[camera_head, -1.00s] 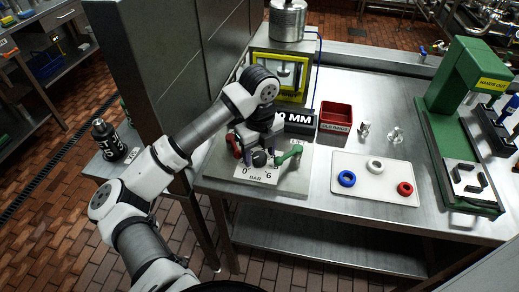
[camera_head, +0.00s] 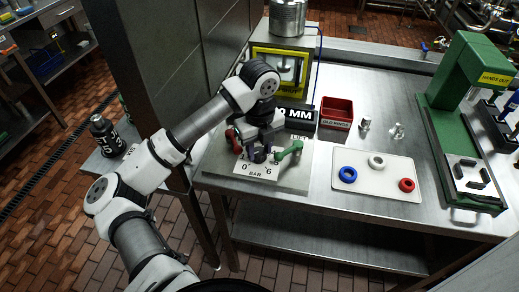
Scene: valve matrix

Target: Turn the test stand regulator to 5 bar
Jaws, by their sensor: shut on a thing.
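The test stand (camera_head: 290,179) is a grey plate at the table's left end. Its white scale card (camera_head: 256,173) reads 0, 6 and BAR, with other marks partly hidden. The regulator knob (camera_head: 258,155) is a small dark knob above the card. My gripper (camera_head: 257,149) comes down over it from above and is shut on it. The gripper and arm hide much of the knob, and I cannot read its setting. A green-handled lever (camera_head: 288,150) is just right of the gripper, and a red handle (camera_head: 232,140) is just left of it.
A black MM block (camera_head: 297,115), a red bin (camera_head: 336,114) and a yellow-framed unit (camera_head: 281,72) stand behind. A white tray (camera_head: 374,190) with blue, white and red rings lies to the right. A green press (camera_head: 455,90) stands far right. A grey wall panel rises at left.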

